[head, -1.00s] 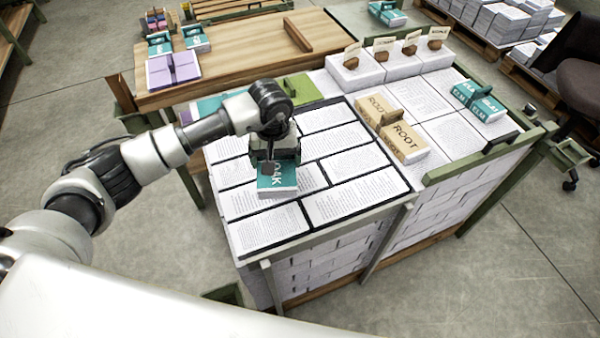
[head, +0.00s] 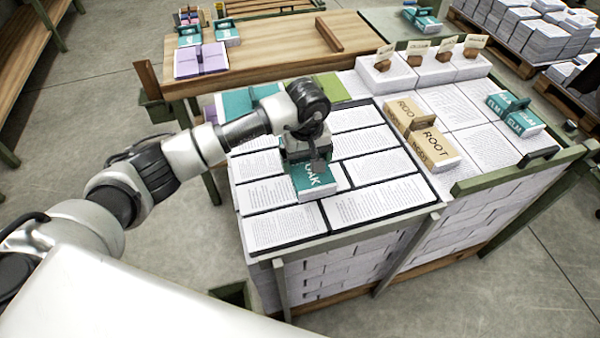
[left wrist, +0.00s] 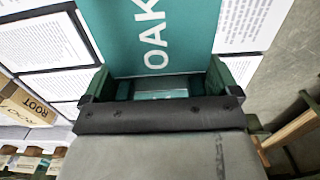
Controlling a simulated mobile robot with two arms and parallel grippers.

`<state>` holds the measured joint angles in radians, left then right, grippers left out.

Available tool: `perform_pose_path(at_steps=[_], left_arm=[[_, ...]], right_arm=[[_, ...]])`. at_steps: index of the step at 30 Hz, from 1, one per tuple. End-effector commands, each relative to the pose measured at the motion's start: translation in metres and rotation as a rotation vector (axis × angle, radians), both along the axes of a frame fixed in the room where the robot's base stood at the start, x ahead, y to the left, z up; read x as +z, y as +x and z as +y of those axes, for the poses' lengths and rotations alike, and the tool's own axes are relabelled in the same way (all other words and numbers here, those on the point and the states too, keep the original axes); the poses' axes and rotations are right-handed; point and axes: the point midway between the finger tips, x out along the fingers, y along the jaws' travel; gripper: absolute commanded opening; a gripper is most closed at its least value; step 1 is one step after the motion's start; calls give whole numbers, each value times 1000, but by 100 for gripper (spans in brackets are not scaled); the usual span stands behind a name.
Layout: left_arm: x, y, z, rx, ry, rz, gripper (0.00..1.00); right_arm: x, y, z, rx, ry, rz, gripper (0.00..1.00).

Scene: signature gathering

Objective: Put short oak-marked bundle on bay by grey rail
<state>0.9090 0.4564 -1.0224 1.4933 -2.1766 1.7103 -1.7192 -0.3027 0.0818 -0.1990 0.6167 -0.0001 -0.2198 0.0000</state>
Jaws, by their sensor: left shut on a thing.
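My left gripper (head: 308,160) is shut on a teal-banded bundle marked OAK (head: 318,182). In the head view it is over or on the paper stacks of the dark-edged bay (head: 330,232); I cannot tell whether it touches them. In the left wrist view the OAK bundle (left wrist: 165,35) lies between the fingers of my gripper (left wrist: 155,85), its lettering facing up. A grey-green rail (head: 360,234) runs along the near edge of this bay. My right gripper is not in view.
Tan ROOT bundles (head: 434,148) and teal ELM bundles (head: 515,115) lie on the right-hand stacks. Small card holders (head: 418,54) stand at the back. A wooden table (head: 270,55) at the back left carries a purple bundle (head: 200,61). A green rail (head: 515,170) edges the right side.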

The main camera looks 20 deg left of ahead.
Motion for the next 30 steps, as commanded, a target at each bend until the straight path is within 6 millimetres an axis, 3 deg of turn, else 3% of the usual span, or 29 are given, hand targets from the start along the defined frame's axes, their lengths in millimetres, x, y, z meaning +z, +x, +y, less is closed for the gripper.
perform_pose_path(at_steps=[6,16,27,28,30], left_arm=[[-12,-17,10,0,-2,-2,58],[-50,-18,10,0,-2,1,58],[-56,-18,10,-2,-1,-3,58],[-56,-18,10,-2,-1,-3,93],[-55,-18,10,-2,-1,-2,100]], right_arm=[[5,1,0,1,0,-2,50],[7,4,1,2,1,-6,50],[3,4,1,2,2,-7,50],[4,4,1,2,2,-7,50],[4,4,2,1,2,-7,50]])
